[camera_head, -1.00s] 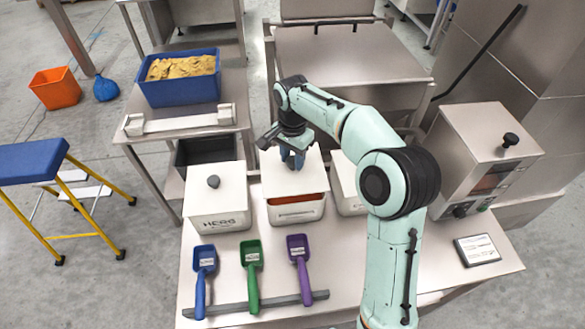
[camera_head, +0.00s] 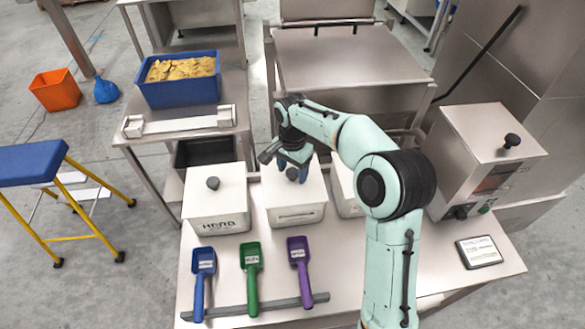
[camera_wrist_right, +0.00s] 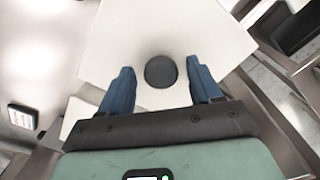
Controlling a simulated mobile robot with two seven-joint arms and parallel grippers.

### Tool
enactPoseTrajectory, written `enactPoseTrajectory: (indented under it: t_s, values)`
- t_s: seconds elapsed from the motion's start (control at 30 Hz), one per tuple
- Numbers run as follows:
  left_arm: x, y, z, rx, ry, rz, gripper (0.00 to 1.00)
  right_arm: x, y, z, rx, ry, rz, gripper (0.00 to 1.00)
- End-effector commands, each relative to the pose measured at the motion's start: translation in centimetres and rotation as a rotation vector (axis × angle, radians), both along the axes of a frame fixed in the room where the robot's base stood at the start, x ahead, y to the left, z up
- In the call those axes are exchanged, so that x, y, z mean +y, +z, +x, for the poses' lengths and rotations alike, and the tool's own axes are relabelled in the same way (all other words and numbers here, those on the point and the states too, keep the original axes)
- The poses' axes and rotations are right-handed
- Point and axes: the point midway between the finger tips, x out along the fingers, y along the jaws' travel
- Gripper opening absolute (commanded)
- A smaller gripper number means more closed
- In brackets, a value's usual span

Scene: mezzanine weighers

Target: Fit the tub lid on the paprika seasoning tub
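The paprika seasoning tub (camera_head: 298,216) is the middle white tub on the steel table. The white tub lid (camera_head: 312,192) lies over its top, and no orange contents show at the front. The lid's dark knob (camera_head: 292,174) shows below my right gripper (camera_head: 294,163). In the right wrist view the lid (camera_wrist_right: 130,40) fills the upper middle. There the knob (camera_wrist_right: 160,72) sits between the blue fingers of my right gripper (camera_wrist_right: 162,88), with a gap on either side, so the gripper is open. My left gripper is out of view.
A lidded herb tub (camera_head: 216,210) stands close on the left, and another white tub (camera_head: 345,188) on the right is partly hidden by my arm. Blue (camera_head: 202,270), green (camera_head: 251,265) and purple (camera_head: 300,262) scoops lie in front. A steel machine (camera_head: 480,150) stands at right.

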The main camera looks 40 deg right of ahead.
Motion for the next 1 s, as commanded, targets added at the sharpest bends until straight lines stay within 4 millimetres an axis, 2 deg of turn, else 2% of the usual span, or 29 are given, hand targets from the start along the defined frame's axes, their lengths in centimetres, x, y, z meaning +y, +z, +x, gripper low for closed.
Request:
enactPoseTrajectory:
  t_s: [0.17,0.27,0.7,0.83,1.0]
  values:
    - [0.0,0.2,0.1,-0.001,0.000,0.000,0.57,0.0,0.4,0.0,-0.001,0.000,0.000,0.64]
    - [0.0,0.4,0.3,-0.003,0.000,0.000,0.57,0.0,1.5,0.1,-0.003,0.000,-0.001,0.64]
    - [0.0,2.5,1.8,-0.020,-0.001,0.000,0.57,0.0,10.5,0.1,-0.004,0.000,-0.001,0.64]
    - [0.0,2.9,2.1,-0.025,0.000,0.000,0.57,0.0,11.9,0.1,-0.002,0.000,0.000,0.64]
    - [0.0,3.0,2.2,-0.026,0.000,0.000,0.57,0.0,12.5,0.0,0.000,0.000,0.000,0.64]
